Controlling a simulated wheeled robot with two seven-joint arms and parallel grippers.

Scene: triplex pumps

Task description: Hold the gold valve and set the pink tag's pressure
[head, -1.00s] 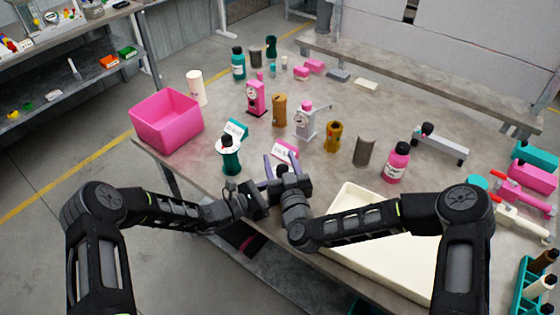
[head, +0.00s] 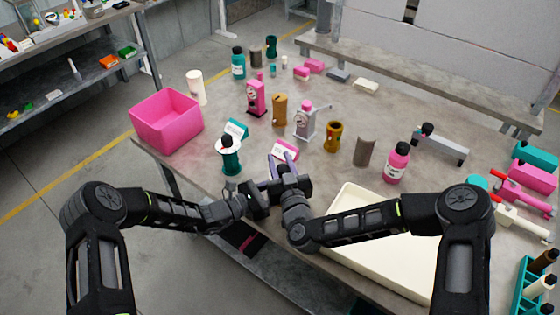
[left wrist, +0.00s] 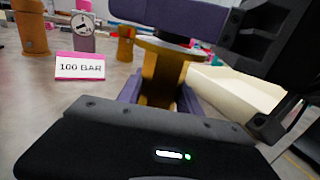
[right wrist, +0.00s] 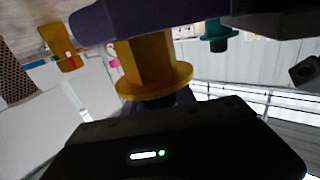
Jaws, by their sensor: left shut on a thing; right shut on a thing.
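The gold valve (left wrist: 162,72) has a hexagonal body and a round flange in the left wrist view. It also shows in the right wrist view (right wrist: 150,62). My left gripper (left wrist: 158,98) is shut on its lower part in the left wrist view. My right gripper (head: 281,164) is shut on the valve from the other side; its purple finger crosses the top of the left wrist view. In the head view my grippers meet and hide the valve. The pink tag (head: 285,150), reading "100 BAR" in the left wrist view (left wrist: 80,66), stands on the table just behind my grippers.
A grey pump with a gauge (head: 304,124) and a gold part (head: 333,137) stand behind. A teal-and-white part (head: 230,160) stands close left of my grippers. A cream tray (head: 345,210) lies to the right, and a pink bin (head: 167,125) stands at the left.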

